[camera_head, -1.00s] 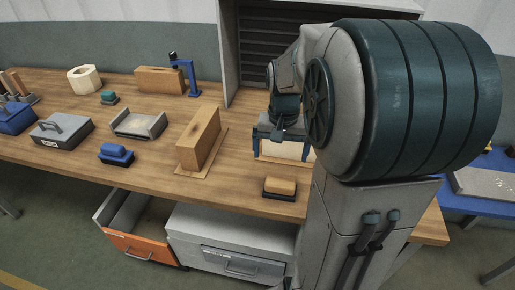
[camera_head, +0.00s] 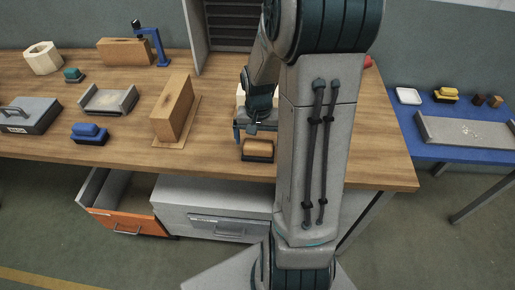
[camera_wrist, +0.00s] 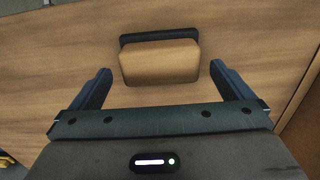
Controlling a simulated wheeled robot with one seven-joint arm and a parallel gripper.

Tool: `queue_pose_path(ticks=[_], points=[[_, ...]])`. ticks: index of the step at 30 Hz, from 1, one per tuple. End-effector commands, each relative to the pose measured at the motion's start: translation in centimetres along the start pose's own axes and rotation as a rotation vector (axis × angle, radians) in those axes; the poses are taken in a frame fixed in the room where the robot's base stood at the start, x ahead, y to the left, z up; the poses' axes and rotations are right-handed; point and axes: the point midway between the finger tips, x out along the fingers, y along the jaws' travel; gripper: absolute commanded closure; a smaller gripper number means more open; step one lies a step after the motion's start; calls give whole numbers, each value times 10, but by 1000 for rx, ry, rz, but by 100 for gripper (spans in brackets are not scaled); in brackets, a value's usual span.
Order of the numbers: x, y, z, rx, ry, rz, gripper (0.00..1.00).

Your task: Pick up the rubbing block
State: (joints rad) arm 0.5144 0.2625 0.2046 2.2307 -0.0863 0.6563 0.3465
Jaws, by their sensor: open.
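The rubbing block (camera_head: 258,147), a tan wooden top on a dark base, lies near the front edge of the wooden workbench. In the wrist view the rubbing block (camera_wrist: 160,62) sits ahead of the gripper, roughly centred between the two fingers. My gripper (camera_head: 243,132) is open and empty, close above and behind the block in the head view. The fingers (camera_wrist: 160,70) stand apart on either side of the block, and I see no contact. My arm covers part of the bench to the right of the block.
A tall wooden block (camera_head: 172,108) stands left of my gripper. A grey tray (camera_head: 108,101) lies farther left. An open orange drawer (camera_head: 130,222) juts out below. A blue table (camera_head: 440,152) stands at right.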

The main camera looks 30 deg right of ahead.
Motion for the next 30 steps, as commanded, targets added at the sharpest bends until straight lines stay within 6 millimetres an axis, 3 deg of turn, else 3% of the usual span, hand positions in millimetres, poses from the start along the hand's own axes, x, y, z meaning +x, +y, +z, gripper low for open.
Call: queue_pose_path(ticks=[6, 14, 15, 20, 30], points=[[24, -1, 2, 0, -2, 0, 0], [27, -1, 1, 0, 1, -1, 0], [27, -1, 1, 0, 1, -1, 3], [27, -1, 1, 0, 1, -1, 47], [25, -1, 0, 0, 2, -1, 49]])
